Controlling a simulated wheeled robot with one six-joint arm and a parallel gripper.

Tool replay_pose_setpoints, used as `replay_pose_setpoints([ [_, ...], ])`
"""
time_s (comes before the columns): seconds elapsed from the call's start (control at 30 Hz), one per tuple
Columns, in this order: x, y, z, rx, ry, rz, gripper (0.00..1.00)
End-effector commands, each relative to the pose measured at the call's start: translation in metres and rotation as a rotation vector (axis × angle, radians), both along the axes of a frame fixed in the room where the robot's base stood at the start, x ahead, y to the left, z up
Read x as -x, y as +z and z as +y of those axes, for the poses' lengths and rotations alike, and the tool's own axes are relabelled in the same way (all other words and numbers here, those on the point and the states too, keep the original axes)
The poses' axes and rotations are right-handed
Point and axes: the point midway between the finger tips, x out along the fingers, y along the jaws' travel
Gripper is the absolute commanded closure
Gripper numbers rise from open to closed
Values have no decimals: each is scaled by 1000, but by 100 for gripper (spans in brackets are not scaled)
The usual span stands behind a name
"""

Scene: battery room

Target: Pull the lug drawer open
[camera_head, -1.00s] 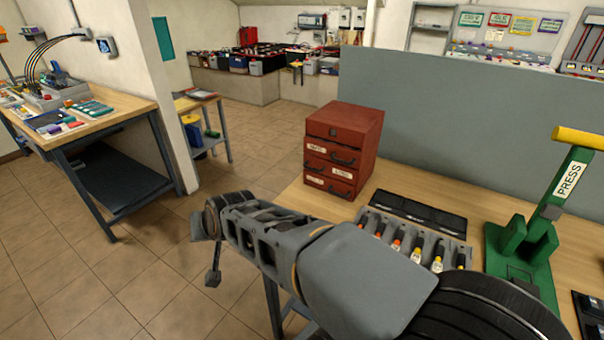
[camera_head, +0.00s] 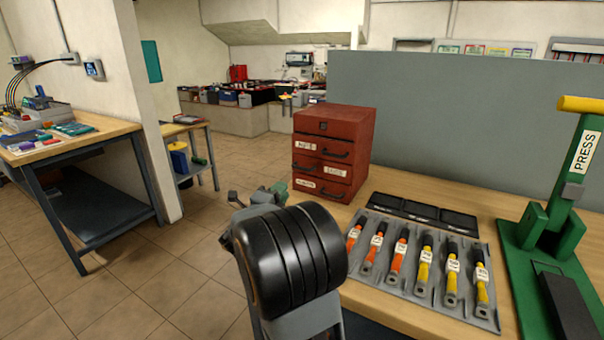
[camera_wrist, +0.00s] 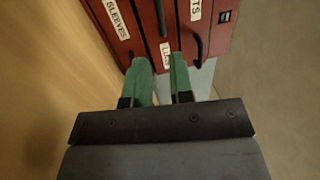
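A red drawer cabinet (camera_head: 345,125) stands on the bench, with white labels and dark bar handles. The lug drawer (camera_head: 320,170) is the middle one. Its label is on the right and its handle (camera_head: 304,167) on the left. All drawers look closed. In the wrist view the cabinet front appears turned sideways, with the lug label (camera_wrist: 166,53) between and beyond my green fingertips and the lug handle (camera_wrist: 161,18) farther up. My gripper (camera_wrist: 159,68) is open and empty, in front of the cabinet. In the head view my wrist hides most of it; green finger parts (camera_head: 279,190) show.
A grey tray (camera_head: 425,265) of several orange and yellow-handled tools lies right of the cabinet, below dark bins (camera_head: 422,212). A green press (camera_head: 555,230) stands at the far right. A grey partition (camera_head: 460,120) rises behind. The floor to the left is open.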

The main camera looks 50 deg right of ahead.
Motion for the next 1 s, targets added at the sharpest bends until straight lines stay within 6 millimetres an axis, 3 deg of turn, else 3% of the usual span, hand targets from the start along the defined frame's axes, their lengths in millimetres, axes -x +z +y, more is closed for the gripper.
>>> replay_pose_setpoints([
  [0.5,-21,17,-90,0,0,1,79],
  [0.7,-27,21,-109,1,2,1,79],
  [1.0,-29,22,-117,0,4,2,79],
])
